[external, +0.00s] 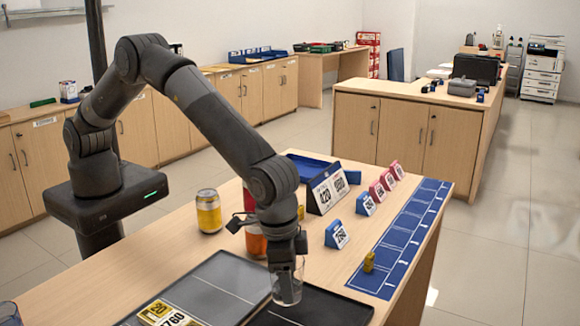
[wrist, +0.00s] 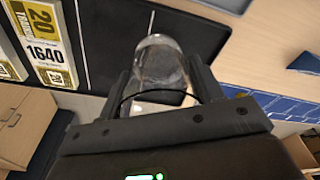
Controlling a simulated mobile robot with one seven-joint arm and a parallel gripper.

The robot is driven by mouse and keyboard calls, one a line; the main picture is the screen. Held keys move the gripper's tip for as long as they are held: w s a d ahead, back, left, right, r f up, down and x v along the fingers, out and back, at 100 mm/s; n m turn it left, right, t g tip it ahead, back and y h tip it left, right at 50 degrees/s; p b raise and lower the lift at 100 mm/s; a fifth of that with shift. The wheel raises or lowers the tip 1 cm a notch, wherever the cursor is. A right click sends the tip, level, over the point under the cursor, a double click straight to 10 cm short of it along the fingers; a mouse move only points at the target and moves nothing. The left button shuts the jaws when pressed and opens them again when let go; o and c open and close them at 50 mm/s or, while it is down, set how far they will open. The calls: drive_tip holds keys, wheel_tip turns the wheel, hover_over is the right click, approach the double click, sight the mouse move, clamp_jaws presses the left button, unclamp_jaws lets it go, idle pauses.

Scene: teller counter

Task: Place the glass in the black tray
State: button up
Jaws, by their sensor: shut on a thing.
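The clear glass (external: 287,290) is between the fingers of my gripper (external: 287,268), which is shut on it. In the external view the glass appears upright over the black tray (external: 335,310) at the counter's front edge. I cannot tell whether its base touches the tray. In the wrist view the glass (wrist: 160,62) sits between the two fingers of my gripper (wrist: 163,88), with the black tray (wrist: 105,28) behind it and to its left.
A grey-floored tray (external: 225,285) with yellow number cards (external: 165,314) lies to the left. A yellow can (external: 209,211) and an orange-red can (external: 256,241) stand behind. Number signs (external: 336,234) and a blue strip (external: 402,240) with a small yellow object (external: 368,262) are right.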

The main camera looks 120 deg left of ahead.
drive_tip(key=shift+w+a+f, duration=0.1)
drive_tip(key=shift+a+f, duration=0.1)
drive_tip(key=shift+f, duration=1.9)
drive_tip(key=shift+f, duration=0.1)
drive_tip(key=o, duration=1.1)
